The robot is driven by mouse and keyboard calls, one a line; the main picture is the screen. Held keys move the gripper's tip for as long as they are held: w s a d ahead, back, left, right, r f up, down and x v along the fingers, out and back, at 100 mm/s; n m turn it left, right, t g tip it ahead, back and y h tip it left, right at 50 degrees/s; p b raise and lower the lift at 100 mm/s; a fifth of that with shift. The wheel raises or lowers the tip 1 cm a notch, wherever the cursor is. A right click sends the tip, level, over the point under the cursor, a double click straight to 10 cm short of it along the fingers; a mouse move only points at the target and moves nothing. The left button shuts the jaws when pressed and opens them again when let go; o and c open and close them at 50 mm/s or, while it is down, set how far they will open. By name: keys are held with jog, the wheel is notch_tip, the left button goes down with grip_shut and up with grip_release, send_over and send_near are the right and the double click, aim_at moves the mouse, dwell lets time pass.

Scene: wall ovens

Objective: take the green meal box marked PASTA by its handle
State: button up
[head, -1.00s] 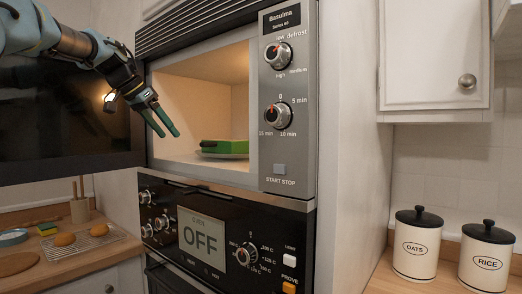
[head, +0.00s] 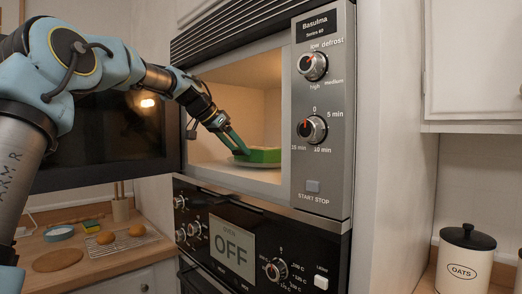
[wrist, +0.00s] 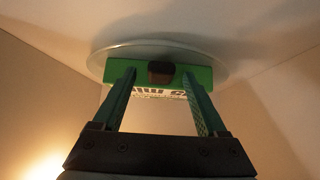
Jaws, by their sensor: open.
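The green meal box (head: 264,156) sits on the round plate (head: 238,163) inside the open microwave. It also shows in the wrist view (wrist: 202,76), with a dark handle (wrist: 160,70) on the side facing me. My gripper (head: 238,148) reaches into the microwave at the near left end of the box. In the wrist view my gripper (wrist: 158,77) is open, with one finger on each side of the handle. I cannot tell whether the fingertips touch the box.
The microwave door (head: 100,140) stands open to the left. The control panel (head: 320,120) and frame edge the opening on the right. The oven panel (head: 255,240) reading OFF is below. A counter at left holds a rack (head: 120,243) with rolls.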

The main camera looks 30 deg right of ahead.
jog(key=shift+w+d+f, duration=0.1)
jog(key=shift+d+f, duration=0.4)
jog(key=shift+c, duration=0.3)
grip_shut()
jog(key=shift+r, duration=0.1)
